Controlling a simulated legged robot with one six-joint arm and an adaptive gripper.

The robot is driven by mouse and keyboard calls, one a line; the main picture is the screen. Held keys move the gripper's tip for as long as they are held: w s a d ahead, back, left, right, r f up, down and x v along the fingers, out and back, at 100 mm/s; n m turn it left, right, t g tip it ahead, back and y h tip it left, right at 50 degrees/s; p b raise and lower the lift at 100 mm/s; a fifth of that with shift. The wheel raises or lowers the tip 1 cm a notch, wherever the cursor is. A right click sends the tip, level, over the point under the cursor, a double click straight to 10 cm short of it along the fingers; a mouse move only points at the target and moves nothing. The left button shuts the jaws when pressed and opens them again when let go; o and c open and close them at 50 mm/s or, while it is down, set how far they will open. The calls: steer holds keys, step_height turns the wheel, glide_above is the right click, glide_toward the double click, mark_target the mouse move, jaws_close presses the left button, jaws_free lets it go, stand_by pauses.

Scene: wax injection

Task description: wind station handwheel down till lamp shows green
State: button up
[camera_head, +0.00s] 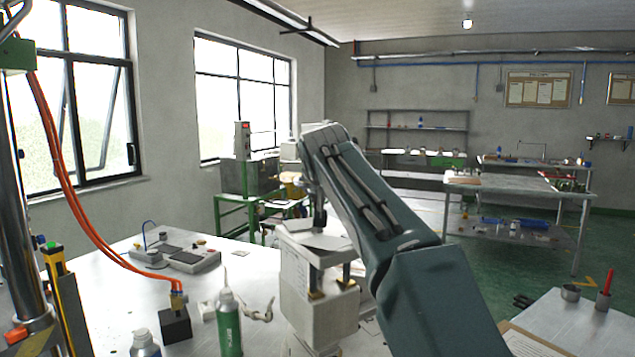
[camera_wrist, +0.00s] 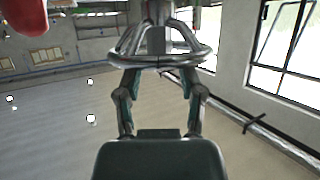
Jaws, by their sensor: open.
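The handwheel (camera_wrist: 188,62) is a shiny metal ring with spokes, at the top middle of the wrist view. My gripper (camera_wrist: 161,82) is open, its two fingers apart and reaching toward the near rim of the wheel. The fingertips overlap the rim in the picture; I cannot tell whether they touch it. In the head view my arm bends down over a pale grey station (camera_head: 305,285) on the bench and hides the handwheel and most of my gripper. I cannot make out a green lamp in either view.
The steel bench (camera_head: 110,300) holds a green bottle (camera_head: 229,325), a black block with orange hoses (camera_head: 175,324) and a grey control unit (camera_head: 190,258). A red rounded object (camera_wrist: 24,17) shows at the wrist view's upper left. A second table stands right (camera_head: 520,184).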

steer(key=shift+x, duration=2.2)
jaws_close()
